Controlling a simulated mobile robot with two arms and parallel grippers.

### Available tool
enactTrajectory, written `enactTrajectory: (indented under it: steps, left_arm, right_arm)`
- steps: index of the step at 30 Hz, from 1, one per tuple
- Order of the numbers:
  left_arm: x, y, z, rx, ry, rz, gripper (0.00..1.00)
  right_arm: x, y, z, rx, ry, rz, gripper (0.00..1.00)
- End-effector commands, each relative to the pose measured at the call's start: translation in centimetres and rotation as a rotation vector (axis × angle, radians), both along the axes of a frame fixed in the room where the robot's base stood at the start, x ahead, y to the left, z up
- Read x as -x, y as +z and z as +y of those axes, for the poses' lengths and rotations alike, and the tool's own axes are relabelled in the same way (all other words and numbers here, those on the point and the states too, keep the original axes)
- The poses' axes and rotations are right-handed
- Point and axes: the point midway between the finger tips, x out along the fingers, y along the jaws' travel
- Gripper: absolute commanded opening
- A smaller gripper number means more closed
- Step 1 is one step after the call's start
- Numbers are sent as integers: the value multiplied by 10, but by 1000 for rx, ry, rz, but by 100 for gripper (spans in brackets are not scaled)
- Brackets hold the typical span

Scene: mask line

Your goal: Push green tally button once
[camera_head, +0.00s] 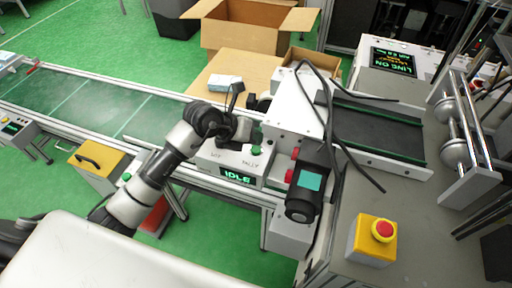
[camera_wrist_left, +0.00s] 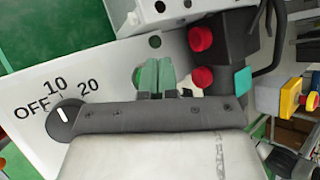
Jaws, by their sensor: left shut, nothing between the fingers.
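The white control box (camera_head: 226,158) has a lit IDLE display (camera_head: 237,175) on its front and a TALLY label on top. The green tally button (camera_head: 256,152) sits by that label. In the left wrist view the green button (camera_wrist_left: 138,76) is partly hidden behind my fingers. My left gripper (camera_head: 246,137) is over the box top close to the button; in the left wrist view its greenish fingers (camera_wrist_left: 158,66) are together with nothing held. I cannot tell whether they touch the button. The right gripper is out of view.
A dial (camera_wrist_left: 67,120) marked OFF, 10 and 20 is beside the button. To the right are a black motor (camera_head: 308,190) and red knobs (camera_wrist_left: 201,38). A yellow box with a red stop button (camera_head: 382,230) stands nearer. An open carton (camera_head: 240,38) is behind the conveyor (camera_head: 100,108).

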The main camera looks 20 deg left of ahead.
Motion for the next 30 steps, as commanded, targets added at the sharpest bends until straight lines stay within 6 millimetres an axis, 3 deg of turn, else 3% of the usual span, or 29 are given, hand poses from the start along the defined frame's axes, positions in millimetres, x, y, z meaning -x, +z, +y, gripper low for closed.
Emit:
enactTrajectory:
  steps: [30]
  left_arm:
    - [0,-9,0,0,0,0,0]
  right_arm:
    - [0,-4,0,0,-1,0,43]
